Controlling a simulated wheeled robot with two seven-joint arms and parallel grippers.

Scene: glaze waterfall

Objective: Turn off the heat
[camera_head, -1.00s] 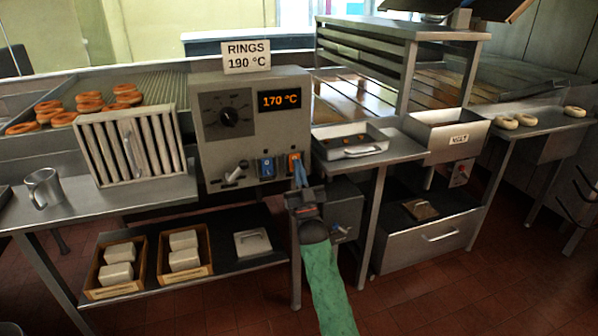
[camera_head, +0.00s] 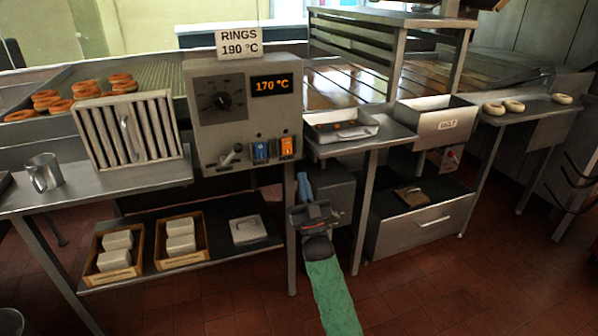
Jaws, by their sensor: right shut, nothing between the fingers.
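A grey control box (camera_head: 205,140) stands at the back centre with a black dial (camera_head: 222,97) and a display (camera_head: 271,85) reading "170 °C". Low on its front are a lever (camera_head: 232,155), a blue switch (camera_head: 261,151) and an orange switch (camera_head: 287,147). The orange switch is fully visible; I cannot tell which way it is tipped. My right gripper (camera_head: 304,186), with blue fingertips and a green-sleeved arm, is shut and empty, below and slightly right of the orange switch, apart from it. My left gripper is not in view.
A sign (camera_head: 238,42) reading "RINGS 190 °C" tops the box. A slatted filter (camera_head: 128,133) and metal mug (camera_head: 43,172) stand on the left counter. A shallow tray (camera_head: 340,126) sits right of the box. Boxes of blocks (camera_head: 113,266) lie on the lower shelf.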

